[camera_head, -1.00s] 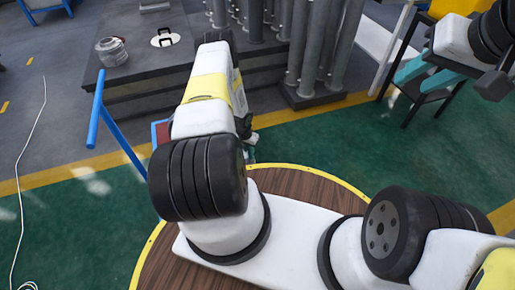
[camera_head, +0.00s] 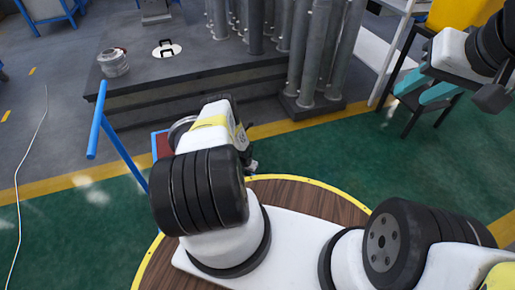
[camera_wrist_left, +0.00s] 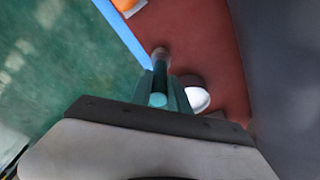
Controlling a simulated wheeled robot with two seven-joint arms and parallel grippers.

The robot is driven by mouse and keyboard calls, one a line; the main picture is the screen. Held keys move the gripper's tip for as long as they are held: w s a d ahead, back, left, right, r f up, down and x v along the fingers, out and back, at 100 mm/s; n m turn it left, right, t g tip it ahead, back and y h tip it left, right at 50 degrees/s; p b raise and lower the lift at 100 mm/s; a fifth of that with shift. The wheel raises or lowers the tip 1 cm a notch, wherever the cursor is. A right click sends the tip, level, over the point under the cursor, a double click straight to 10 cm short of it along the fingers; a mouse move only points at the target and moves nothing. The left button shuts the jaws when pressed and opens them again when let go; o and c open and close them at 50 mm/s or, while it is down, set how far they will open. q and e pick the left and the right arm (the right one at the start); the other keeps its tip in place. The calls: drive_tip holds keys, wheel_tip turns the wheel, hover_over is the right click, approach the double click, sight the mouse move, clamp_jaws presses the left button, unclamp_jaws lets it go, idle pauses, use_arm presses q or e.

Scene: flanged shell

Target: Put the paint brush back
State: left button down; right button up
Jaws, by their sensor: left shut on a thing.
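In the left wrist view my left gripper (camera_wrist_left: 160,88) has its teal fingers shut on a slim round handle, which I take to be the paint brush (camera_wrist_left: 160,57). Its grey end shows beyond the fingers; its bristles cannot be made out. The gripper is over a red surface with a blue edge (camera_wrist_left: 205,40). In the head view my left arm hides most of this gripper. My right gripper (camera_head: 422,82) is at the upper right of the head view, its two teal fingers apart and empty.
A white round object (camera_wrist_left: 197,99) lies beside the fingers, and an orange one (camera_wrist_left: 127,5) is at the top. The blue-framed red stand (camera_head: 157,143) is left of my arm, with a grey round rim (camera_head: 182,128) near it. Upright pipes (camera_head: 318,55) stand behind.

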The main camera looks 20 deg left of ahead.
use_arm(q)
drive_tip(key=c, duration=1.3)
unclamp_jaws()
drive_tip(key=shift+f, duration=0.1)
drive_tip(key=shift+o, duration=0.2)
